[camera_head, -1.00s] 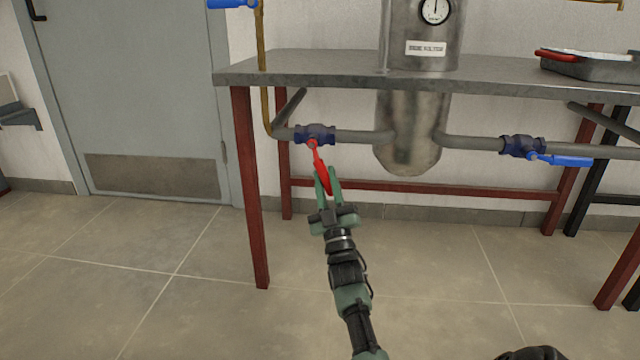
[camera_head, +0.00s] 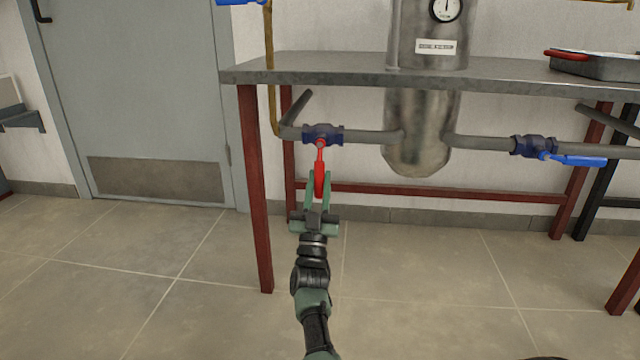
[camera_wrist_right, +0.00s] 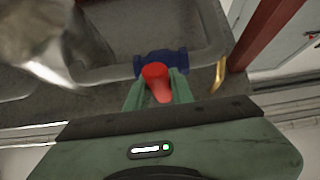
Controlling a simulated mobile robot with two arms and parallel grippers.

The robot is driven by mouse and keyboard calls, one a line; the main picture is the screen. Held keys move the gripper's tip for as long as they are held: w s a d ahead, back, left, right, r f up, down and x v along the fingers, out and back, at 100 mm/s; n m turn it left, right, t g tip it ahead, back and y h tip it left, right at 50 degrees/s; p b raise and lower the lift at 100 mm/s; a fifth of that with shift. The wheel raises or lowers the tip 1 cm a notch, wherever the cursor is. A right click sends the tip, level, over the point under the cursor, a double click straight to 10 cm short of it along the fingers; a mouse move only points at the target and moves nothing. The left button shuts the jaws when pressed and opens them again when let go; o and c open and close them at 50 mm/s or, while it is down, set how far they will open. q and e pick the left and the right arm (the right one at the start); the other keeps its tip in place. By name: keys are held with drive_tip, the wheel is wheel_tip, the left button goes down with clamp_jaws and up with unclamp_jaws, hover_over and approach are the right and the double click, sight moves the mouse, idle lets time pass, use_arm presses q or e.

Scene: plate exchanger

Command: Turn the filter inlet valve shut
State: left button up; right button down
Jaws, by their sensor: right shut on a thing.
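The valve with the red lever handle has a blue body (camera_head: 323,134) on the grey pipe, left of the steel filter vessel (camera_head: 418,130). Its red handle (camera_head: 320,160) hangs almost straight down in the head view. My right gripper (camera_head: 319,188) is shut on the lower part of the red handle, one finger on each side. In the right wrist view the red handle (camera_wrist_right: 157,82) sits between the fingers of my right gripper (camera_wrist_right: 158,92), with the blue valve body (camera_wrist_right: 162,60) just beyond. My left gripper is not in view.
A steel table (camera_head: 300,67) on red legs stands over the pipes; its front left leg (camera_head: 255,190) is close to my right arm. A valve with a blue handle (camera_head: 578,160) is on the right pipe. A metal tray (camera_head: 600,65) lies on the table. Floor in front is clear.

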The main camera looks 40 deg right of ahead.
sight(317, 187)
drive_tip(key=shift+w+r, duration=0.1)
drive_tip(key=c, duration=1.2)
unclamp_jaws()
drive_tip(key=p+v, duration=0.3)
drive_tip(key=v, duration=0.3)
drive_tip(key=shift+a+f, duration=0.25)
drive_tip(key=shift+f, duration=0.05)
drive_tip(key=shift+s+a+f, duration=0.3)
drive_tip(key=shift+s+f, duration=0.05)
drive_tip(key=shift+f, duration=0.1)
